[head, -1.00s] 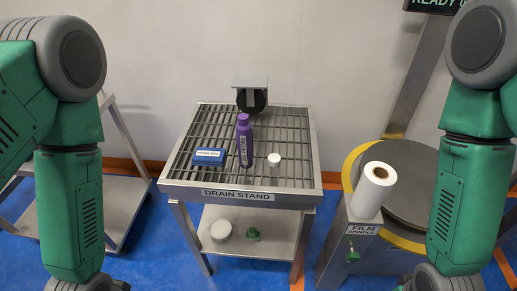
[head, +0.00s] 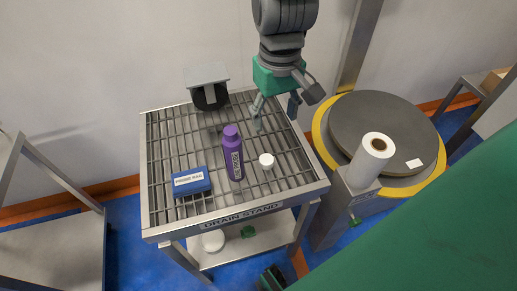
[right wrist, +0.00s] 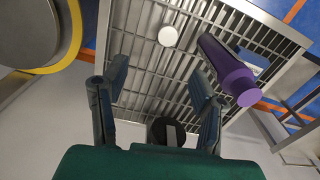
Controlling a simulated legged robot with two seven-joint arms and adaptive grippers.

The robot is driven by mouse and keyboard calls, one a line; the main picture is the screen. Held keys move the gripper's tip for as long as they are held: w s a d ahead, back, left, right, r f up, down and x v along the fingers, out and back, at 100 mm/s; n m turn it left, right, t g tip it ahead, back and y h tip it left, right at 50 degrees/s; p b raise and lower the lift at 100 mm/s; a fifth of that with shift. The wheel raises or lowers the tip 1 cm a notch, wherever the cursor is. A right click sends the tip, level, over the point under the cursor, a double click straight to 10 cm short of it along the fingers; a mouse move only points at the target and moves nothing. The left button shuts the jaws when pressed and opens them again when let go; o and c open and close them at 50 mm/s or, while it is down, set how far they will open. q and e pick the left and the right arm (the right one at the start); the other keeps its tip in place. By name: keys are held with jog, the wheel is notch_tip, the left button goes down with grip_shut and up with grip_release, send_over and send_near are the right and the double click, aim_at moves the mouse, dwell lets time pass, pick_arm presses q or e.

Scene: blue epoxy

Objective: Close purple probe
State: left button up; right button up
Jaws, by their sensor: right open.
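The purple probe (head: 233,155) is an upright purple bottle shape with a narrower top and a printed label, standing on the slatted drain stand (head: 268,208). It also shows at the right of the right wrist view (right wrist: 228,68). A small white round cap (head: 266,160) lies on the slats just right of it, apart from it; it also shows in the right wrist view (right wrist: 168,36). My right gripper (head: 275,112) is open and empty above the back right of the stand, behind the cap and probe. Its two fingers (right wrist: 157,82) are spread in the right wrist view. My left gripper is not in view.
A blue labelled box (head: 191,181) lies left of the probe. A black round item on a grey bracket (head: 208,92) stands at the back edge. A white film roll (head: 372,155) and a round turntable (head: 385,125) stand to the right. The front right slats are clear.

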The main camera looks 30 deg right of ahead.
jog(key=a, duration=0.1)
jog(key=b, duration=0.3)
send_over(267, 159)
jog(key=f, duration=0.5)
jog(key=d+f, duration=0.1)
jog(key=f, duration=0.1)
jog(key=shift+f, duration=0.75)
jog(key=shift+a, duration=0.75)
jog(key=f+b, duration=0.1)
jog(key=f, duration=0.2)
jog(key=d+f+b, duration=0.1)
jog(key=f, duration=0.1)
jog(key=shift+f+b, duration=0.2)
jog(key=shift+b, duration=0.1)
jog(key=shift+a+r, duration=0.15)
jog(key=shift+a, duration=0.3)
jog(key=c, duration=0.8)
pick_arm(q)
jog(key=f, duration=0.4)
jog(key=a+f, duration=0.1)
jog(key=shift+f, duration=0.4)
pick_arm(e)
jog(key=shift+d, duration=0.2)
jog(key=shift+c, duration=0.3)
